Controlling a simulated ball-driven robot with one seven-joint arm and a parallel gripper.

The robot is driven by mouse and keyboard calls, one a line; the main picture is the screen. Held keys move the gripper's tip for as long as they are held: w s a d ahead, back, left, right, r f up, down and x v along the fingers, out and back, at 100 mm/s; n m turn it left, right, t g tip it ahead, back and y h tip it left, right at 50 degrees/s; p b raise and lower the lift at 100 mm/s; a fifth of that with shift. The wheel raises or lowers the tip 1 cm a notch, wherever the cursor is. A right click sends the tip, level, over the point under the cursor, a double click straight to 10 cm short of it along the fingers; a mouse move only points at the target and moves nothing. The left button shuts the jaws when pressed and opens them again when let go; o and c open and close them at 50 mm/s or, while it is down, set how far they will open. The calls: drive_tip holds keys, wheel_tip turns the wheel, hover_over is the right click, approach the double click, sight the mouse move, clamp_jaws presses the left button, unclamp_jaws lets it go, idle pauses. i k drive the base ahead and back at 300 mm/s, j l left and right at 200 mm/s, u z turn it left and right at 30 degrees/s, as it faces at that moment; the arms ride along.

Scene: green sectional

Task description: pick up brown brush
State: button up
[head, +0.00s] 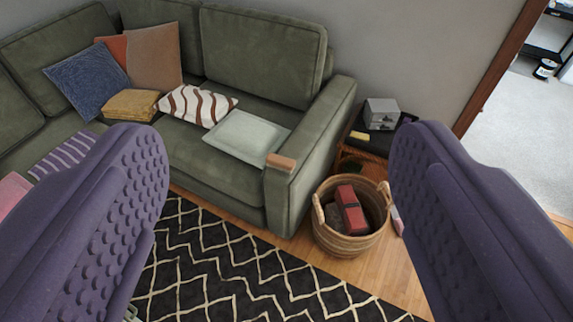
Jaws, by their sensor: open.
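A small brown block-shaped item, which looks like the brown brush (281,162), lies on the front end of the green sofa's right armrest. Its bristles cannot be made out. My gripper (279,145) is open, with one purple studded finger at the left of the view and one at the right. The brush shows in the gap between the fingers, farther off and apart from both. Nothing is between the fingers.
The green sofa (215,175) holds several cushions and a folded yellow cloth (131,105). A wicker basket (345,243) with a red item stands right of the armrest. A dark side table (372,142) bears a grey box (381,114). A black patterned rug (230,275) covers the floor.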

sight(285, 164)
drive_tip(key=z, duration=3.75)
drive_tip(key=u, duration=3.75)
drive_tip(key=i+l, duration=0.55)
drive_tip(key=l, duration=0.25)
drive_tip(key=i+l, duration=0.3)
drive_tip(key=l+u, duration=0.05)
